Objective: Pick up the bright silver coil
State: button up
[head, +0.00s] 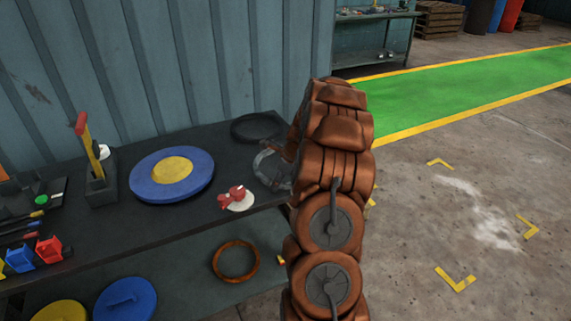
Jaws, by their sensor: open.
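I cannot make out a bright silver coil in the head view; it may be hidden behind my copper-coloured arm or out of view. My gripper (265,167) is grey, open and appears empty. It is over or beside the right end of the dark workbench (150,240), partly covered by my arm. A black ring-shaped coil (257,127) lies on the bench just behind my gripper. A copper-orange ring coil (235,261) lies on the lower shelf, below the bench top.
A blue disc with a yellow centre (172,172) lies left of my gripper. A red item on a white round piece (237,198) is nearer. A yellow-and-red lever (92,150) stands further left. The corrugated wall (170,60) is behind; open floor (460,200) lies right.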

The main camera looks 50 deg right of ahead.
grip_shut()
dwell(0.4)
jog(key=shift+r, duration=0.1)
